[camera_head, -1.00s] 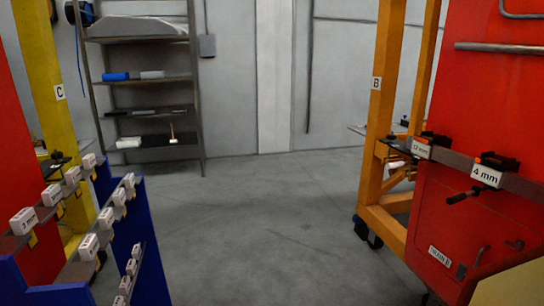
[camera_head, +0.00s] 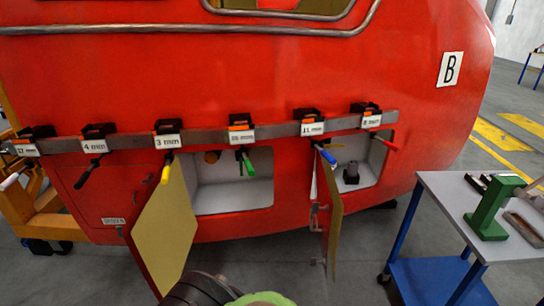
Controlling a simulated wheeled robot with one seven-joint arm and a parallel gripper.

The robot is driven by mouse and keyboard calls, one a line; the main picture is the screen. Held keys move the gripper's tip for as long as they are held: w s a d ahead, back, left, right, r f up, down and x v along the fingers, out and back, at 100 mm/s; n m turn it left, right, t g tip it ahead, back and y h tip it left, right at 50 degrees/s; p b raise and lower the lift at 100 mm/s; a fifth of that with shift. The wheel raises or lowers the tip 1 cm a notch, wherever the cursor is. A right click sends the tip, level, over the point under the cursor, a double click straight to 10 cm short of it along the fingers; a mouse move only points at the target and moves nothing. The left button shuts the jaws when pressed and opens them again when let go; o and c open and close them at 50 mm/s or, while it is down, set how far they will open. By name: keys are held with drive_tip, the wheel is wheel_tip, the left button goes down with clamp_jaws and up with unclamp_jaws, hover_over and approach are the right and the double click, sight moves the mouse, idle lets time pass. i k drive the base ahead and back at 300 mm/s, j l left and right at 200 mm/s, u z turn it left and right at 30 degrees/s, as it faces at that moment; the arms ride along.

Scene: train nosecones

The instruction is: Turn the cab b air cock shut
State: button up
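The red cab B (camera_head: 310,75) fills the middle of the head view, with a white "B" plate (camera_head: 450,69) at its right. Two compartments in its lower side stand open. The left compartment (camera_head: 235,195) has a brownish round part (camera_head: 211,157) at its upper left. The right compartment (camera_head: 372,172) holds a small dark fitting (camera_head: 350,173). I cannot tell which of these is the air cock, or how its handle is turned. A dark rounded part and a pale green part at the bottom edge look like my arm. My gripper's fingers do not show.
The left door (camera_head: 166,232) and right door (camera_head: 334,215) stick outward. A rail with several labelled clamps and coloured handles (camera_head: 244,160) crosses above the compartments. A work table (camera_head: 455,205) with a green stand (camera_head: 490,210) is at right. An orange frame (camera_head: 55,222) is at left.

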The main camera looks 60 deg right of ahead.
sight(326, 144)
drive_tip(key=k+z, duration=0.2)
drive_tip(key=z, duration=0.25)
drive_tip(key=k+l+z, duration=0.2)
drive_tip(key=z, duration=0.2)
drive_tip(key=k+l+z, duration=0.2)
drive_tip(key=z, duration=0.25)
drive_tip(key=k+l+z, duration=0.15)
drive_tip(key=z, duration=0.3)
drive_tip(key=l+z, duration=0.45)
drive_tip(key=k+j, duration=0.05)
